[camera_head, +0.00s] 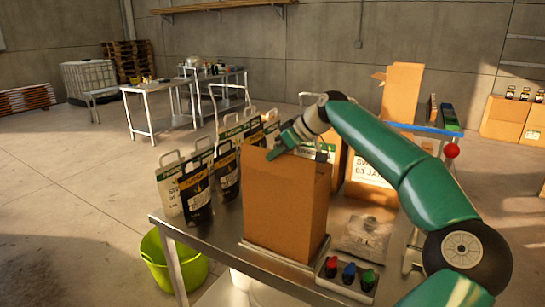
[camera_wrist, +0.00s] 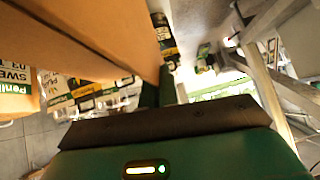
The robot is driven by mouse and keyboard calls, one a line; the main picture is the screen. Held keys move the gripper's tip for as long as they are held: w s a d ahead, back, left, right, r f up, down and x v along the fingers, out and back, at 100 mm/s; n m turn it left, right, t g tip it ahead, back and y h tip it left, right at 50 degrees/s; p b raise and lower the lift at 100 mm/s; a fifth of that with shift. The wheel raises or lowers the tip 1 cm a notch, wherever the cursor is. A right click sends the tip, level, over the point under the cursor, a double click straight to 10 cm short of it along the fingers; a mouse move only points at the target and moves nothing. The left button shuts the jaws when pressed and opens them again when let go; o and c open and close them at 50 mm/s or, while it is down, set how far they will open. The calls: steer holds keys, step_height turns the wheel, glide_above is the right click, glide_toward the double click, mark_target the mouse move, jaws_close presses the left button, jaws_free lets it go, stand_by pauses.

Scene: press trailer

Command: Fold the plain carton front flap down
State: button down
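The plain brown carton (camera_head: 284,208) stands upright on the metal table, its unprinted front toward the camera. Its upper edge is uneven, and I cannot clearly make out each flap. My green gripper (camera_head: 272,154) is at the carton's top, near its upper left edge; I cannot tell whether it touches the cardboard. In the wrist view, brown cardboard (camera_wrist: 95,35) fills the upper left, close beside my gripper's fingers (camera_wrist: 165,88). The fingers look close together, with nothing visible between them. The carton's inside is hidden.
The metal table (camera_head: 225,250) also holds printed bags (camera_head: 197,188) behind and left of the carton. A box with red, blue and green buttons (camera_head: 347,276) sits at its front right, near a clear plastic packet (camera_head: 362,238). A yellow-green bucket (camera_head: 172,262) stands on the floor.

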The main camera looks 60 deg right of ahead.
steer(key=shift+w+d+f+m+t+y, duration=0.15)
steer(key=shift+d+f+m+y, duration=0.2)
steer(key=shift+d+m+y, duration=0.6)
steer(key=shift+s+d+f+m+t+y, duration=0.1)
steer(key=shift+d+f+m+y, duration=0.4)
steer(key=shift+y, duration=0.9)
steer(key=shift+w+d+f+m+t+y, duration=0.15)
steer(key=shift+d+f+m+y, duration=0.1)
steer(key=shift+d+m+y, duration=0.7)
steer(key=shift+s+a+n+y, duration=0.1)
steer(key=shift+a+n+y, duration=0.05)
steer(key=shift+n+y, duration=0.15)
steer(key=c, duration=1.6)
jaws_free()
steer(key=shift+c, duration=0.2)
steer(key=shift+v, duration=3.75)
